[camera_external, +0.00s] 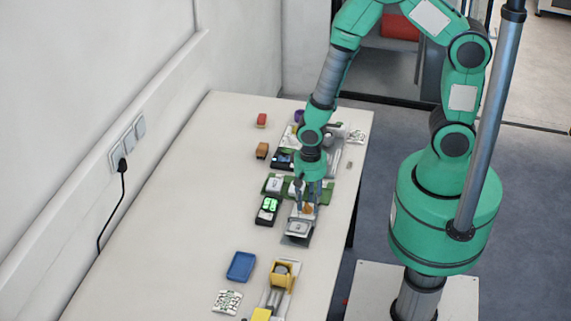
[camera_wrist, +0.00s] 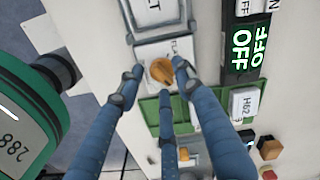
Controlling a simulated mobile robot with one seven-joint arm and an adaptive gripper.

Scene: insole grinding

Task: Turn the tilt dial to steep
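The tilt dial (camera_wrist: 161,71) is a round orange-brown knob on a pale plate in the wrist view. Lettering starting "FLA" shows beside it, and a grey-framed panel (camera_wrist: 155,12) ending in "LT" adjoins the plate. The dial's pointer setting is hard to tell. My gripper (camera_wrist: 157,76) has blue fingers spread around the dial, with visible gaps on both sides; it looks open and holds nothing. In the external view my gripper (camera_external: 308,193) points down just above the orange dial (camera_external: 308,208), whose unit sits near the table's right edge.
A black panel reading OFF (camera_wrist: 241,48) and a green base with a white block marked H62 (camera_wrist: 244,103) are close by. A blue tray (camera_external: 241,266) and a yellow holder (camera_external: 283,275) stand nearer the camera. The table's left side (camera_external: 185,200) is clear.

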